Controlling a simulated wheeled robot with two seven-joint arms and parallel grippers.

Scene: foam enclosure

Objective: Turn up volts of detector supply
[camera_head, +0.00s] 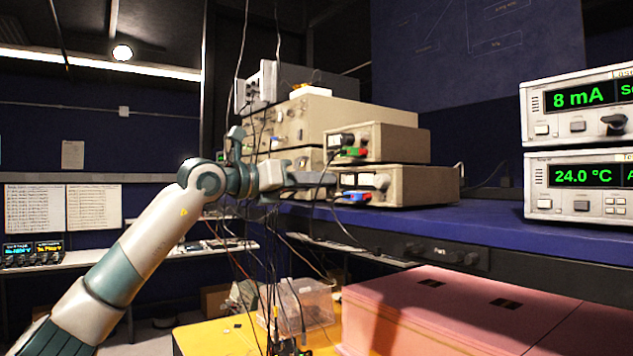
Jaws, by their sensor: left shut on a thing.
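Two small beige supply units are stacked on the blue bench: an upper one (398,142) and a lower one (415,184). Each has a meter, coloured terminals and leads on its front. I cannot read which is the detector supply. My left gripper (326,179) reaches in from the left to the front of the lower unit. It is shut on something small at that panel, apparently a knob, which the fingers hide. The meter readings are too small to read. My right gripper is not in view.
Larger beige instruments (310,113) stand behind on the blue bench (470,222). Two units with green displays, 8 mA (583,99) and 24.0 °C (580,176), stand at right. Loose cables hang around my left gripper. Pink foam blocks (450,310) lie below.

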